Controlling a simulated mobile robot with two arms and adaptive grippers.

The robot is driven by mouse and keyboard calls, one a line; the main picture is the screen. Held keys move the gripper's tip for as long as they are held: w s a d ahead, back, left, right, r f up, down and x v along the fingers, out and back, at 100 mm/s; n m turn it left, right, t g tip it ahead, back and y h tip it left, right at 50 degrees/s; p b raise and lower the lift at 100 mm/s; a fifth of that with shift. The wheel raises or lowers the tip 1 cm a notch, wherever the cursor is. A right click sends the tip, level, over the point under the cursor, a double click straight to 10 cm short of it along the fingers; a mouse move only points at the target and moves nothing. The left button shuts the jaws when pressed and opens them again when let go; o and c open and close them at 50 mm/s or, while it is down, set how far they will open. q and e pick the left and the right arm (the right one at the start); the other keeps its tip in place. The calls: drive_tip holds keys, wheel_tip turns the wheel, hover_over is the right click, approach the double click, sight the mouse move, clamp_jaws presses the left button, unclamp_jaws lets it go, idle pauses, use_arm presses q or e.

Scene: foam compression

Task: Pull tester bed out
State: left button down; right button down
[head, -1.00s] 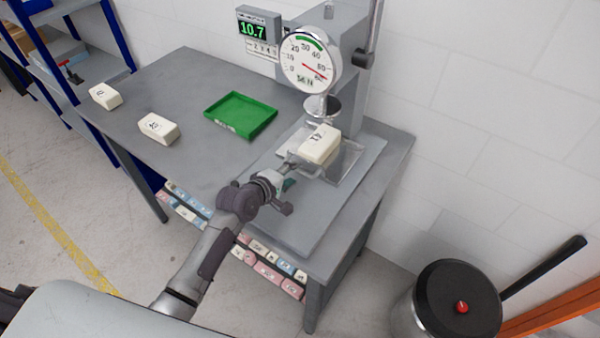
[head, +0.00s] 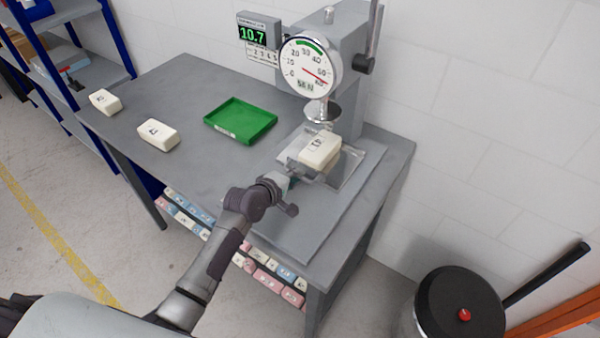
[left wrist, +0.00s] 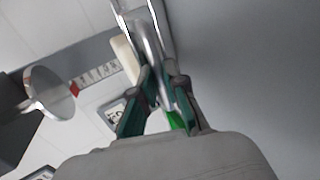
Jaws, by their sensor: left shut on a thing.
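The tester (head: 345,85) stands at the back right of the table, with a round dial and a round metal press plate (head: 322,112). Its metal bed (head: 345,168) lies below and in front of the plate. A cream foam block (head: 319,148) with a dark mark sits on the bed, apart from the plate. My left gripper (head: 290,177) is at the bed's front edge. In the left wrist view its teal fingers (left wrist: 160,92) are shut around a shiny metal handle (left wrist: 150,40); the foam block (left wrist: 124,58) shows beyond. My right gripper is out of view.
A green tray (head: 240,132) and two more foam blocks, one near (head: 158,134) and one farther left (head: 105,101), lie on the grey table (head: 185,90). A lidded bin (head: 460,300) stands at the lower right. Colored blocks fill the shelf under the tabletop.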

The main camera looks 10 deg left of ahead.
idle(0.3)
